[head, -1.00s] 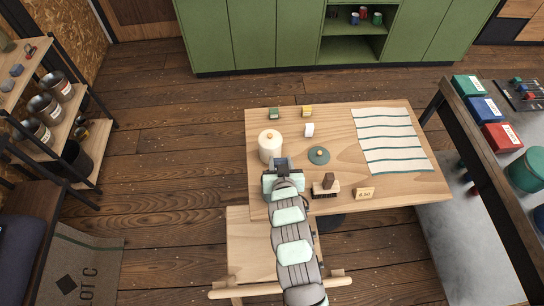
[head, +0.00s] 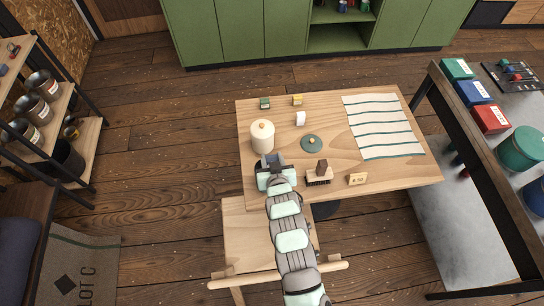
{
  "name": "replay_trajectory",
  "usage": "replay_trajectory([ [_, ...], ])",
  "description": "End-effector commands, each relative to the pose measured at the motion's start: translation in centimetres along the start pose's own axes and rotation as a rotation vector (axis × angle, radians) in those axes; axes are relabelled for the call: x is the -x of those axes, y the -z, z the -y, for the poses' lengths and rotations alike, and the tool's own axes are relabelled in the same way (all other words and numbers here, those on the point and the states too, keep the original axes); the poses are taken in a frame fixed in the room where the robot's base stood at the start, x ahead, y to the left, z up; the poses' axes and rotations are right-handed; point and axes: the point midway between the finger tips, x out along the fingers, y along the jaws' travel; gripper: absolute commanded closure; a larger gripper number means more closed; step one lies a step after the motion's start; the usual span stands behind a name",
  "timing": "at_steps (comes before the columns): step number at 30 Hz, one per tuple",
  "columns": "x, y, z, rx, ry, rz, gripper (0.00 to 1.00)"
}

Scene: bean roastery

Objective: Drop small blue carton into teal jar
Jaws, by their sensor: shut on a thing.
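My gripper (head: 270,160) is over the near left part of the wooden table, just in front of the cream lidded jar. It is shut on the small blue carton, which is mostly hidden between the jaws. A flat teal lid (head: 311,144) with a tan knob lies on the table to the right of my gripper. No teal jar body shows clearly. A dark rounded shape shows at the left edge of my gripper, mostly covered by it, and I cannot tell what it is.
The cream jar (head: 262,138) stands close behind my gripper. A brush (head: 319,176) and small sign (head: 357,179) are to the right. Green (head: 265,103) and yellow (head: 297,100) cartons and a white item (head: 300,119) stand farther back. A striped cloth (head: 383,127) covers the right.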

Motion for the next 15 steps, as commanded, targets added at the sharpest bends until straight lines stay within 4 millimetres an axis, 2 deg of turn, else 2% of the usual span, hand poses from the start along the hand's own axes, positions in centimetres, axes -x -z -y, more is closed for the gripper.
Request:
replay_trajectory([
  [5,0.02,0.06,-0.01,0.0,0.0,-0.001,1.0],
  [6,0.02,0.06,-0.01,0.0,0.0,-0.001,0.61],
  [15,0.02,0.03,-0.03,0.0,0.0,0.0,0.37],
])
